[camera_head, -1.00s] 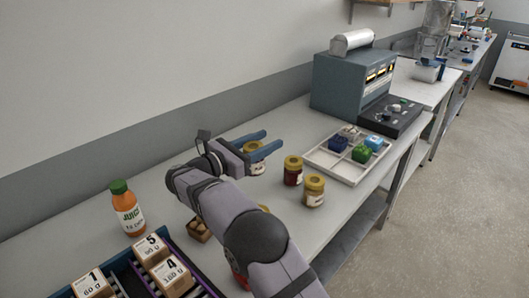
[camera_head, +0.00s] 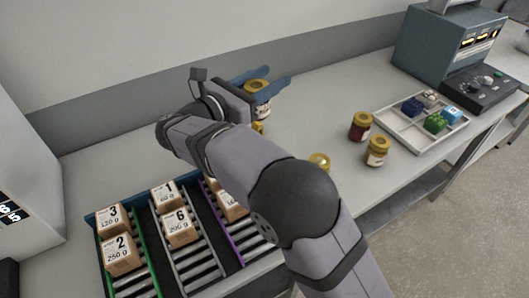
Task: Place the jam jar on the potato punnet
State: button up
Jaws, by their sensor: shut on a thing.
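Two more gold-lidded jars (camera_head: 361,126) (camera_head: 377,151) stand at right, near a divided white tray (camera_head: 395,123) with coloured blocks. A gold round lid or object (camera_head: 319,162) shows beside my arm. Numbered boxes (camera_head: 122,254) sit on roller lanes at front left.

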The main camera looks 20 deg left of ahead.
jog(key=shift+s+d+f, duration=0.2)
jog(key=shift+d+f, duration=0.15)
jog(key=shift+f, duration=0.25)
jog(key=shift+s+d+f, duration=0.25)
jog(key=shift+d+f, duration=0.15)
jog(key=shift+f, duration=0.25)
jog(key=shift+s+d+f, duration=0.2)
jog(key=shift+d+f, duration=0.15)
jog(key=shift+f, duration=0.25)
notch_tip(320, 180, down, 10)
jog(key=p, duration=0.1)
jog(key=shift+f, duration=0.1)
jog(key=o, duration=1.4)
jog(key=shift+c, duration=0.2)
